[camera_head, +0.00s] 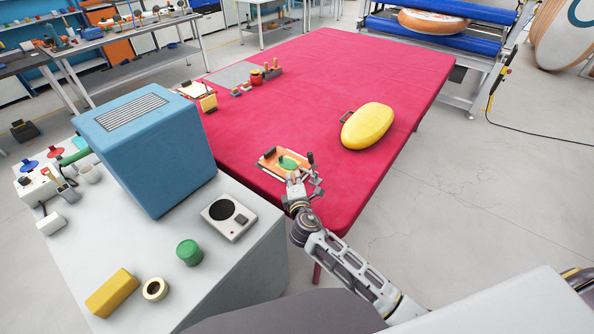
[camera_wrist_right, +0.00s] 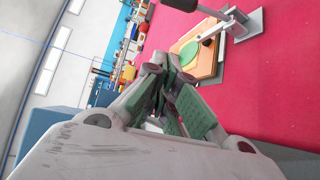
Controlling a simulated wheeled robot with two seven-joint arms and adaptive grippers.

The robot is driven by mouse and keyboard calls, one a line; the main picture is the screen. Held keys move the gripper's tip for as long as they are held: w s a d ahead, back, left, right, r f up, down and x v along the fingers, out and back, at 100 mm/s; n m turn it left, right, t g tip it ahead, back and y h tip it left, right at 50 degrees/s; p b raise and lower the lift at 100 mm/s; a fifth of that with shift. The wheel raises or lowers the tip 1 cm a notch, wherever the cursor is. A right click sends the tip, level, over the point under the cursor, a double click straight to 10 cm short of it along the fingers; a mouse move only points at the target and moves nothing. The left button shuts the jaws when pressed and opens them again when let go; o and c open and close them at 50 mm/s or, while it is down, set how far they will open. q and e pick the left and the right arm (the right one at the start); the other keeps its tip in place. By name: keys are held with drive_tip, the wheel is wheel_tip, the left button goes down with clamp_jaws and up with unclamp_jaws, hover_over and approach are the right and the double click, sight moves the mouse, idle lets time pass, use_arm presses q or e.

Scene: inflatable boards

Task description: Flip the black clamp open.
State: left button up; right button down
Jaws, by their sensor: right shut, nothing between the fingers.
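The clamp (camera_wrist_right: 238,25) is a grey metal lever on a light base, with dark ends, at the top of the right wrist view. One dark tip reaches over an orange board (camera_wrist_right: 190,47) with a green patch (camera_wrist_right: 189,55). In the head view the clamp's black handle (camera_head: 311,158) stands up at the right of the orange board (camera_head: 277,173) and green patch (camera_head: 289,162). My right gripper (camera_head: 293,177) is shut and empty, close beside the board's near edge. It also shows in the right wrist view (camera_wrist_right: 166,68). Whether it touches anything is unclear. My left gripper is out of view.
The board lies on the red table (camera_head: 330,80), near its front edge. A yellow inflated piece (camera_head: 367,126) lies to the right. A grey cabinet with a blue box (camera_head: 150,160) stands at left. The table's middle is clear.

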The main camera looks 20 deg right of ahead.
drive_tip(key=shift+p+x, duration=0.4)
drive_tip(key=shift+x, duration=4.45)
drive_tip(key=shift+s+d+r+p, duration=0.15)
drive_tip(key=shift+s+d+p, duration=0.15)
drive_tip(key=shift+d, duration=0.25)
drive_tip(key=shift+s+d+r+p, duration=0.2)
drive_tip(key=shift+d+p, duration=0.1)
drive_tip(key=shift+d, duration=0.3)
drive_tip(key=shift+s+d+r+p, duration=0.1)
drive_tip(key=shift+s+d+p, duration=0.2)
drive_tip(key=shift+d, duration=0.25)
drive_tip(key=shift+s+d+t+b, duration=0.1)
drive_tip(key=shift+t+b, duration=0.2)
drive_tip(key=shift+b, duration=0.45)
drive_tip(key=shift+s+d+m+b, duration=0.15)
drive_tip(key=shift+m+b, duration=0.15)
drive_tip(key=shift+b, duration=0.55)
drive_tip(key=shift+s+d+r+t+b, duration=0.15)
drive_tip(key=shift+t+b, duration=0.15)
drive_tip(key=shift+b, duration=0.3)
drive_tip(key=shift+b, duration=0.45)
